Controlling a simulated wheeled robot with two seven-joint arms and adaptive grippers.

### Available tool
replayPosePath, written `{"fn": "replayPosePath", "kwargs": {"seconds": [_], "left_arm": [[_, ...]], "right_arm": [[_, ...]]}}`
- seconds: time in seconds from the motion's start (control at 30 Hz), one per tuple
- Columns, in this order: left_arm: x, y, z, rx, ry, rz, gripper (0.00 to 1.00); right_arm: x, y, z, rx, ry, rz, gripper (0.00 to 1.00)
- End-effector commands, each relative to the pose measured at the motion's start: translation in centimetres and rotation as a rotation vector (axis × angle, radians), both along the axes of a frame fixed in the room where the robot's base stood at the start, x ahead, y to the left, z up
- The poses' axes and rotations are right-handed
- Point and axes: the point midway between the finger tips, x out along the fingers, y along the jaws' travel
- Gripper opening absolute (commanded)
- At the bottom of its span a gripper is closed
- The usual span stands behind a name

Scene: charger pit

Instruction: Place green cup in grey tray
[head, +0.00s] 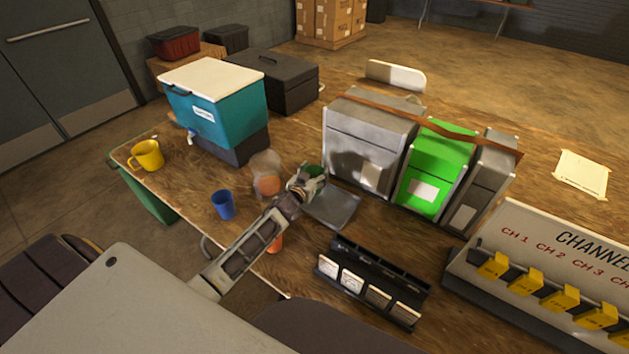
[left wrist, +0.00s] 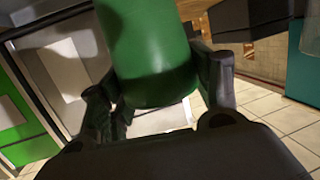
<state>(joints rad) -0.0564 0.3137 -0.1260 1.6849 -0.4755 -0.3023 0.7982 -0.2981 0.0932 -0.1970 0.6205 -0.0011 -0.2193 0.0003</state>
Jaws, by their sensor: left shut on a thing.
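The green cup (left wrist: 148,60) fills the upper middle of the left wrist view, between my two fingers. In the head view only a bit of the green cup (head: 313,170) shows behind my left gripper (head: 308,184), which is shut on it; the left gripper (left wrist: 165,110) also shows in the wrist view. The grey tray (head: 337,208) lies on the table just right of and below the gripper. The cup is at the tray's far left side in the picture; its height above the tray is hard to tell. My right gripper is not in view.
A blue cup (head: 222,205), a yellow mug (head: 147,155) and a clear container with orange contents (head: 267,183) stand to the left. A teal cooler (head: 215,105) stands behind. Grey and green cases (head: 434,170) stand right of the tray. A black card rack (head: 375,280) lies in front.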

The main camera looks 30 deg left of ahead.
Motion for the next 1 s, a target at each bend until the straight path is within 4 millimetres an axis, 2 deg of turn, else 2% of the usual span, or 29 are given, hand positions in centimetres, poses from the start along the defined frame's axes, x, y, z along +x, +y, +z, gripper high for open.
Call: {"fn": "replayPosePath", "kwargs": {"seconds": [0.4, 0.97, 1.0], "left_arm": [[0.0, 0.0, -3.5, 0.0, 0.001, 0.0, 0.32], [0.0, 0.0, -4.0, 0.0, 0.0, 0.0, 0.32], [0.0, 0.0, -4.1, 0.0, 0.001, 0.0, 0.67]], "right_arm": [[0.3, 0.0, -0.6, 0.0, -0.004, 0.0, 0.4], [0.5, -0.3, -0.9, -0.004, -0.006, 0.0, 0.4], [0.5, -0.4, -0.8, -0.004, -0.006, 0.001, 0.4]]}}
